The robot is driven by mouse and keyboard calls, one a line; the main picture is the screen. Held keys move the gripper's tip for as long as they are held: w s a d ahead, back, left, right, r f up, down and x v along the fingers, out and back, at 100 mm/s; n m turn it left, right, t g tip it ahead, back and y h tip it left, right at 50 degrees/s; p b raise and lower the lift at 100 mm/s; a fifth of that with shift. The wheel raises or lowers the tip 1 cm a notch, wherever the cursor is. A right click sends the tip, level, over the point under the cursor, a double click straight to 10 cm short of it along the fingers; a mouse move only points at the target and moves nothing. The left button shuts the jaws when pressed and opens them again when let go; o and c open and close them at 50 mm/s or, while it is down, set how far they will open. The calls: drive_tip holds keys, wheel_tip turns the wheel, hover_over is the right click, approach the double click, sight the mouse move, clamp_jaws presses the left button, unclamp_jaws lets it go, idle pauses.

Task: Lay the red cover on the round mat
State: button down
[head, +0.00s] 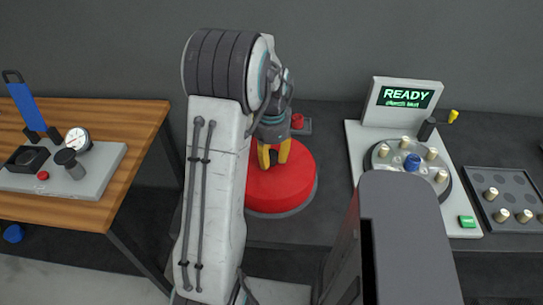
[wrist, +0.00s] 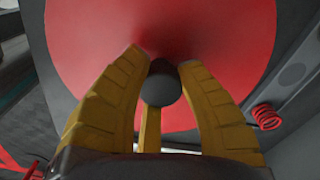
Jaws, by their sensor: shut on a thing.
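The red cover (head: 290,188) is a wide red disc, partly hidden by my arm in the head view. It fills much of the wrist view (wrist: 90,40). My gripper (head: 272,160) is over the disc, with its yellow fingers (wrist: 162,58) shut around a dark grey knob (wrist: 165,91) at the cover's middle.
A red coil (wrist: 267,116) on a grey plate stands close behind the cover. At right are a console (head: 355,165) with a "READY" screen and a dark tray (head: 508,190) with several pegs. A wooden table (head: 110,185) with a gauge fixture stands at left.

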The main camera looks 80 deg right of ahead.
drive_tip(key=shift+f, duration=0.3)
drive_tip(key=shift+c, duration=2)
unclamp_jaws()
drive_tip(key=shift+r, duration=0.1)
drive_tip(key=shift+r+p, duration=2.5)
drive_tip(key=shift+r, duration=0.95)
